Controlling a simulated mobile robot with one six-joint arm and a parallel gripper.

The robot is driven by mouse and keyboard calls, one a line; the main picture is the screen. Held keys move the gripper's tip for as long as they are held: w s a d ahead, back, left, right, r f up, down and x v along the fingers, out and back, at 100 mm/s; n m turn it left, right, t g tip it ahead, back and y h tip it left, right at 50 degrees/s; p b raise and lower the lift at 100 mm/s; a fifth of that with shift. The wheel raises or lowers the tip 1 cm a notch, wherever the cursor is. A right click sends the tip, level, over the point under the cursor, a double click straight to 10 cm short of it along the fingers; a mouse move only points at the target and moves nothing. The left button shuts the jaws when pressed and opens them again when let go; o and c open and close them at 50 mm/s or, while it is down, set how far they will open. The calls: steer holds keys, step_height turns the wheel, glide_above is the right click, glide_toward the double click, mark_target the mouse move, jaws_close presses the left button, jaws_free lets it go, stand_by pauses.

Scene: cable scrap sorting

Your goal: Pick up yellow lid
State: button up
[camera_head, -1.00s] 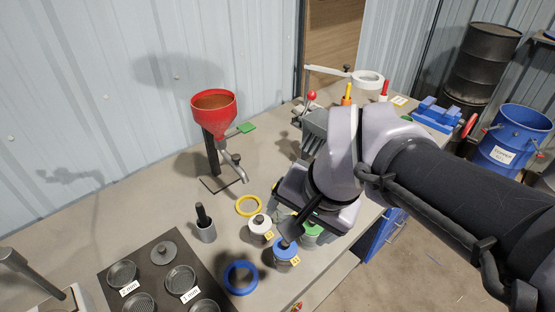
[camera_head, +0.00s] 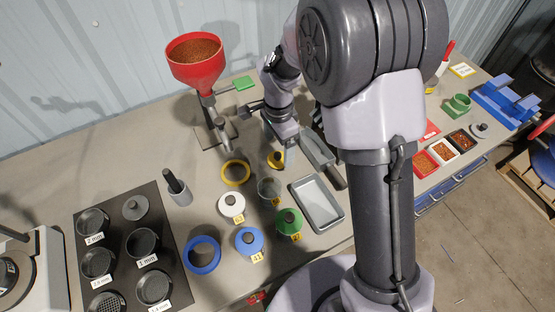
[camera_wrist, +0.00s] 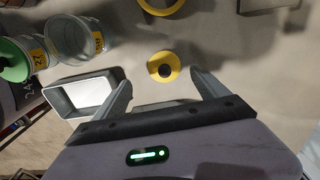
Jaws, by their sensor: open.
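The yellow lid (camera_wrist: 163,66) is a small round disc with a dark knob, lying on the bench. In the head view the lid (camera_head: 275,160) is partly hidden by my gripper (camera_head: 282,148). In the wrist view my gripper (camera_wrist: 163,84) is open and empty, with one finger on each side of the lid's near side. The lid lies just beyond the fingertips and nothing is held. An open clear jar (camera_head: 269,190) stands close to the lid; it also shows in the wrist view (camera_wrist: 82,38).
A yellow ring (camera_head: 235,173) lies left of the lid. A grey tray (camera_head: 318,203) and a metal scoop (camera_head: 316,150) lie to the right. White (camera_head: 231,204), blue (camera_head: 249,241) and green (camera_head: 288,222) lidded jars stand in front. A red funnel (camera_head: 196,62) stands behind.

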mark_target(278, 155)
steer(key=f, duration=0.2)
steer(key=f+b, duration=0.1)
steer(key=f, duration=0.1)
steer(key=w+f+b, duration=0.1)
steer(key=f, duration=0.1)
steer(key=shift+a, duration=0.15)
steer(key=shift+s+r, duration=0.1)
steer(key=shift+r, duration=0.1)
steer(key=shift+c, duration=0.2)
steer(key=c, duration=1.4)
